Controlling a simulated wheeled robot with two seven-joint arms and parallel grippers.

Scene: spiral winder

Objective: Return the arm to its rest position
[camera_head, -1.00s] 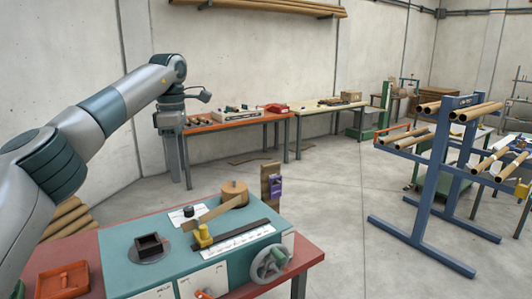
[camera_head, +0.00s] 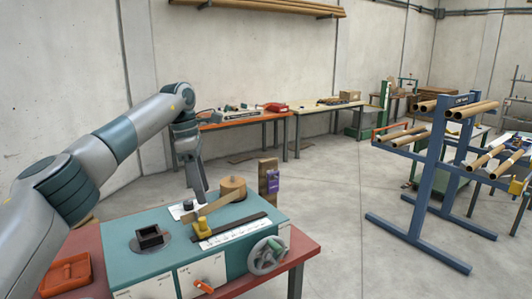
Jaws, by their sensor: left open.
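My left arm (camera_head: 125,130) comes in from the left, bends at a raised joint and hangs down at the far side of the bench. Its gripper (camera_head: 200,192) points down, open, near the back edge of the teal winder (camera_head: 120,262). No held object shows; the tips are small and partly merge with the winder's parts behind. The winder carries a round brown core (camera_head: 232,188) with a tan strip, a yellow clamp (camera_head: 203,228), a black square holder (camera_head: 149,238) and a handwheel (camera_head: 266,256). My right gripper is not in view.
An orange tray (camera_head: 63,271) sits on the red bench at the left. A wooden post with a purple part (camera_head: 270,180) stands behind the winder. A blue rack (camera_head: 418,210) with brown tubes stands at the right. Open floor lies between the bench and rack.

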